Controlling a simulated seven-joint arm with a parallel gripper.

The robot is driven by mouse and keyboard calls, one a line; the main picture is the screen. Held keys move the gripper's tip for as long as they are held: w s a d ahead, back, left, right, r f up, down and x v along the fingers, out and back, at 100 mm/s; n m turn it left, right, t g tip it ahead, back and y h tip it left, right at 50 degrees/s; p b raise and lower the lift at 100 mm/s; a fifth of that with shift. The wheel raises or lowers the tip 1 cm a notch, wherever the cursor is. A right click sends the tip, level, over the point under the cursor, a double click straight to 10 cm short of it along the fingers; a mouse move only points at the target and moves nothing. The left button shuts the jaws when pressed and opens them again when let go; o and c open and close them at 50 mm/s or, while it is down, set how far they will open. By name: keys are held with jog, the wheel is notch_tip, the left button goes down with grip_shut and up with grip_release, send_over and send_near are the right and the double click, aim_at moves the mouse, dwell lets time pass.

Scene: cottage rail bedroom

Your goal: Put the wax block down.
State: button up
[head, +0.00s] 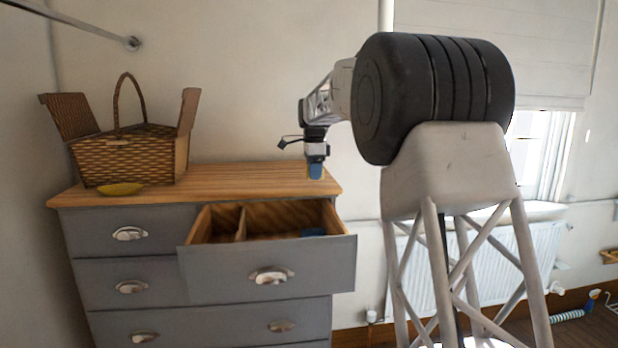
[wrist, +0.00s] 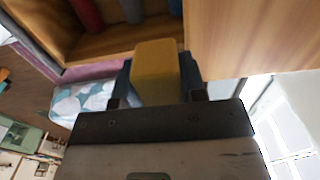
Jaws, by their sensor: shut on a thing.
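My gripper (head: 316,172) points down over the right end of the wooden dresser top (head: 245,178). In the wrist view, my gripper (wrist: 160,92) is shut on the yellow wax block (wrist: 157,70), with a dark blue finger on each side of it. The block is mostly hidden behind the fingers in the head view. I cannot tell whether its lower end touches the wood.
An open drawer (head: 268,258) juts out below the top; a blue item (head: 313,232) lies inside. The wrist view shows red (wrist: 87,12) and grey (wrist: 131,8) items there. The top's middle is clear.

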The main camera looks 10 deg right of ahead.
send_over(309, 183)
jog(key=shift+s+f, duration=0.1)
jog(key=shift+f, duration=0.35)
dwell(0.3)
jog(key=shift+f, duration=0.1)
jog(key=shift+f, duration=1.65)
jog(key=shift+f, duration=0.15)
jog(key=o, duration=0.8)
jog(key=shift+o, duration=0.2)
notch_tip(309, 183, up, 12)
